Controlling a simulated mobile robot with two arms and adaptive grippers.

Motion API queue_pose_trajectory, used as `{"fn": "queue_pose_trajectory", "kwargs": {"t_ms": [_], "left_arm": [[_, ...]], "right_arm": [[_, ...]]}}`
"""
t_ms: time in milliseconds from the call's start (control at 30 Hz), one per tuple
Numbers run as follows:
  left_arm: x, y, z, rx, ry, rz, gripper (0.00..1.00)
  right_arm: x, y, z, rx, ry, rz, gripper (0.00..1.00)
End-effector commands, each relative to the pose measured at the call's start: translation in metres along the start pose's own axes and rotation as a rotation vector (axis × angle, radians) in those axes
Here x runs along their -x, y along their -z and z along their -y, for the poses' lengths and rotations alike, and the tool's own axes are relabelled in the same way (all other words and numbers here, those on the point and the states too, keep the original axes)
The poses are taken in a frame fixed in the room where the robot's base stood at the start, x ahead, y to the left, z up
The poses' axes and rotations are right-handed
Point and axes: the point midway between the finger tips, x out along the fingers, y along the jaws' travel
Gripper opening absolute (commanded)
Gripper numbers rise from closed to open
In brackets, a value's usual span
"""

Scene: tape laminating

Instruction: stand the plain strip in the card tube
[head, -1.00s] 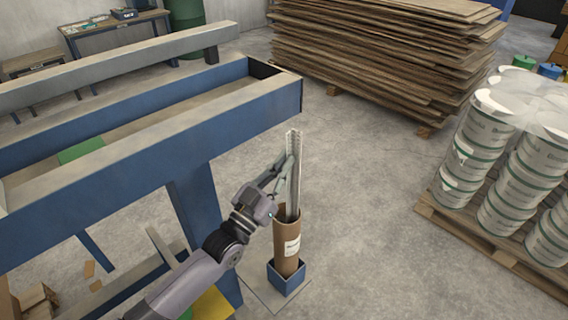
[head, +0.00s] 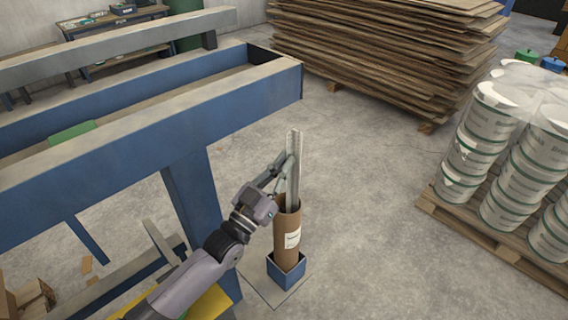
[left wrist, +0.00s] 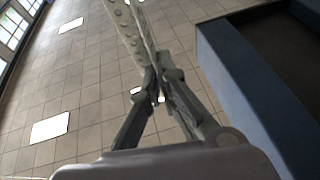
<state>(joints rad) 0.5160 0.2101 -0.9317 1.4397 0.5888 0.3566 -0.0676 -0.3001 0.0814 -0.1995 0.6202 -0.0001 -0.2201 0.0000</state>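The plain strip (head: 294,165) is a long grey metal strip standing nearly upright. Its lower end is inside the brown card tube (head: 287,222), hidden by the tube wall, and its upper part sticks out above the mouth. The tube stands in a blue square holder (head: 286,271) on a floor plate. My left gripper (head: 286,165) reaches in from the left above the tube mouth, its fingers closed at the strip. In the left wrist view, the fingers (left wrist: 157,80) meet on the strip (left wrist: 132,30), which shows holes along it. My right gripper is not in view.
A blue steel frame (head: 200,110) stands close to the left of the tube. A pallet of white buckets (head: 510,150) is at the right, and a stack of wooden boards (head: 390,50) is behind. The floor right of the tube is clear.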

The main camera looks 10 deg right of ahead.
Motion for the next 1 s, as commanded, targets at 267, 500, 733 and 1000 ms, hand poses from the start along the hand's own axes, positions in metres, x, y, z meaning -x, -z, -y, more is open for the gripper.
{"fn": "queue_pose_trajectory", "kwargs": {"t_ms": [267,500,733,1000], "left_arm": [[0.0015,-0.0036,0.0,0.0,0.0,-0.001,0.0],[0.0015,-0.0036,0.0,0.0,0.0,0.0,0.08],[0.0015,-0.0037,0.0,0.0,0.0,0.0,0.23],[0.0015,-0.0037,0.0,0.0,0.0,0.0,0.28]], "right_arm": [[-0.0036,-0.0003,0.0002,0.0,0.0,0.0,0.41],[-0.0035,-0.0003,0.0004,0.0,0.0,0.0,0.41],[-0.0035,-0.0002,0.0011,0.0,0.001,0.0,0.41],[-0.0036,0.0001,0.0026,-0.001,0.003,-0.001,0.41]]}}
